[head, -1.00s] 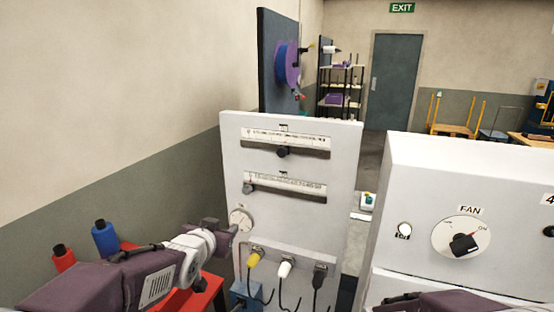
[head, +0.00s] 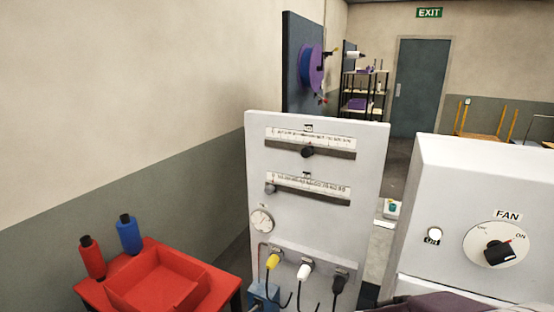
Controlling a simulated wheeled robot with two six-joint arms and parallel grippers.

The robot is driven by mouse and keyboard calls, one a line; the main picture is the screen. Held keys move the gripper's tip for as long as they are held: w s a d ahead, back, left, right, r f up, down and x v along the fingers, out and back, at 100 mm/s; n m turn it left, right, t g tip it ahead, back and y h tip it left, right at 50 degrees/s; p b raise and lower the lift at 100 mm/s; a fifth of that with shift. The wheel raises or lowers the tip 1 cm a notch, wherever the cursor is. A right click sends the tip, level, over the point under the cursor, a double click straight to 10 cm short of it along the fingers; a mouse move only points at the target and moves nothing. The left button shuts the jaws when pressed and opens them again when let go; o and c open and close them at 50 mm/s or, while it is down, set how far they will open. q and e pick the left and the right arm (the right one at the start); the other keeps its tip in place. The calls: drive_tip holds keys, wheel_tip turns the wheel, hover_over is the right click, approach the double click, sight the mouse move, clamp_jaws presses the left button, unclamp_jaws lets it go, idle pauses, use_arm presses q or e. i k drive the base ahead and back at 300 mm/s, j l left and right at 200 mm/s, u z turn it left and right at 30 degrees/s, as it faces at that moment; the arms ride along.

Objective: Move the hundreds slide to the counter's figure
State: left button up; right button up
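A white panel (head: 368,210) stands in the middle of the head view with two horizontal slide scales. The upper scale (head: 310,138) has a dark knob (head: 307,152) near its middle. The lower scale (head: 308,185) has a grey knob (head: 270,188) at its left end. The scale lettering is too small to read, so I cannot tell which one is the hundreds slide. No counter figure is legible. A round dial (head: 262,221) sits below the scales. Neither gripper shows; only part of my arm is at the bottom right edge.
Yellow, white and black plugs with cables (head: 304,268) stick out low on the panel. A white cabinet with a FAN dial (head: 496,245) stands at the right. A red table (head: 205,270) with a red tray and two bottles (head: 129,235) is at the lower left.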

sight(307, 151)
drive_tip(key=i+j+u, duration=0.1)
drive_tip(key=u, duration=0.25)
drive_tip(key=i+j+u, duration=0.1)
drive_tip(key=u, duration=0.3)
drive_tip(key=i, duration=0.1)
